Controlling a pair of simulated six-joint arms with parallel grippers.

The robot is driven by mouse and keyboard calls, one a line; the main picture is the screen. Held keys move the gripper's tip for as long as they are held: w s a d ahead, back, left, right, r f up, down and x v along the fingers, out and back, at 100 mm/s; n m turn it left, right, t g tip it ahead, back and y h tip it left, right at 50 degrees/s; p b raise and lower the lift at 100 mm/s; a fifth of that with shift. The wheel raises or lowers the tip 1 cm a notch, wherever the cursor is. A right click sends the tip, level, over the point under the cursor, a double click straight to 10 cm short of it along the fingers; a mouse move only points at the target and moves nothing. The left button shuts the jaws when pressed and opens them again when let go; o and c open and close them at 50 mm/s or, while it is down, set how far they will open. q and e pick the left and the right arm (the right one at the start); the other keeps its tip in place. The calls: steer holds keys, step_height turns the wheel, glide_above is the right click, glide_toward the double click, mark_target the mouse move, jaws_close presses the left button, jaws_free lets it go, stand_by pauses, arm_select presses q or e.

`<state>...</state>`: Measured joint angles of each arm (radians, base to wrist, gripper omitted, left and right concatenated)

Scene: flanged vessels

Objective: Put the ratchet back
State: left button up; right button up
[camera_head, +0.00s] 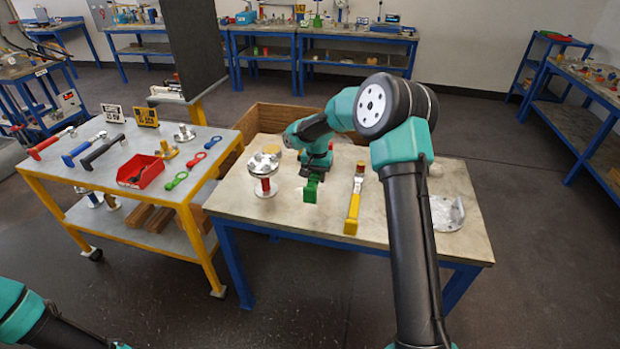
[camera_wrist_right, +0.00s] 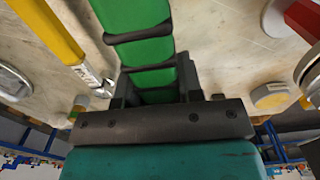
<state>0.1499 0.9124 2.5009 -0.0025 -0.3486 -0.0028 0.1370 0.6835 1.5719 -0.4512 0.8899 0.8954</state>
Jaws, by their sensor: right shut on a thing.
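My right gripper (camera_head: 313,172) is above the work table and shut on a green item with dark bands (camera_head: 310,190). In the right wrist view the green item (camera_wrist_right: 147,50) sits between the fingers and runs out of the top of the picture; its head is not visible, so I cannot tell whether it is the ratchet. A yellow-handled tool with a metal head (camera_head: 354,203) lies to its right on the table; it also shows in the wrist view (camera_wrist_right: 50,30). Red, blue and black-handled tools (camera_head: 103,152) lie on the cart. My left gripper is out of view.
A flanged vessel with a red part (camera_head: 265,166) stands left on the work table (camera_head: 270,207). A metal flange (camera_head: 446,213) lies at its right. The yellow-framed cart (camera_head: 90,182) holds a red bin (camera_head: 140,172), small ring-ended tools (camera_head: 196,160) and signs.

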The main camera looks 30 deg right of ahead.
steer(key=shift+f, duration=4.55)
steer(key=o, duration=1.6)
steer(key=shift+c, duration=0.2)
steer(key=shift+r, duration=0.15)
step_height(320, 180, up, 7)
steer(key=shift+f, duration=0.15)
